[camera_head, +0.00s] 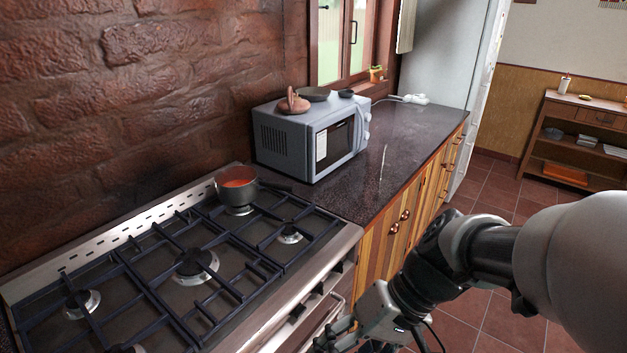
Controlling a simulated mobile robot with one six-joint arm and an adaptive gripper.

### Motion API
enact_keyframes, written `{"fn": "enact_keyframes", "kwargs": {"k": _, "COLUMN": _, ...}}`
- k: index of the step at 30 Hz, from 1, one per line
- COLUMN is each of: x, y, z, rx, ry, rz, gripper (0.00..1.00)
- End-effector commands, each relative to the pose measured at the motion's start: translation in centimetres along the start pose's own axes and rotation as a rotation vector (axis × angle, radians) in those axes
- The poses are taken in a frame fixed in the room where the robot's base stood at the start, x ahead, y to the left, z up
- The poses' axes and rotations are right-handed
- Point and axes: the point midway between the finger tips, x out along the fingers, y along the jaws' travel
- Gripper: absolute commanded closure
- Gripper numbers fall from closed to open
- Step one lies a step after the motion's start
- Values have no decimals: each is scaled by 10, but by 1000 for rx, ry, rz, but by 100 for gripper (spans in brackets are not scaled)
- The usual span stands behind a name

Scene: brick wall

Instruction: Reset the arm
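My arm comes in from the right edge in front of the counter and bends down toward the front of the stove. My gripper (352,338) is at the bottom of the view, low beside the stove's front edge and oven handle. Its fingers are partly cut off by the bottom edge, so I cannot see whether it is open or shut. I see nothing held in the part that shows.
The gas stove (330,248) has black grates and a pot (222,192) with red contents on a back burner. A microwave (290,142) stands on the dark counter (415,135). A wooden shelf (535,140) stands far right. Tiled floor (490,320) lies open beyond my arm.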

Motion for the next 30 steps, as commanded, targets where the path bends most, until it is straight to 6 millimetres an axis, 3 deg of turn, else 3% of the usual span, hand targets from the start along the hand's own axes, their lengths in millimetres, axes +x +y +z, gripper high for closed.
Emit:
{"fn": "enact_keyframes", "kwargs": {"k": 6, "x": -40, "y": 19, "z": 42, "rx": -19, "ry": 178, "rz": 308, "gripper": 48}}
{"fn": "enact_keyframes", "kwargs": {"k": 15, "x": -84, "y": 43, "z": 68, "rx": -14, "ry": 450, "rz": 554, "gripper": 48}}
{"fn": "enact_keyframes", "kwargs": {"k": 30, "x": -93, "y": 46, "z": 71, "rx": -10, "ry": 501, "rz": 588, "gripper": 48}}
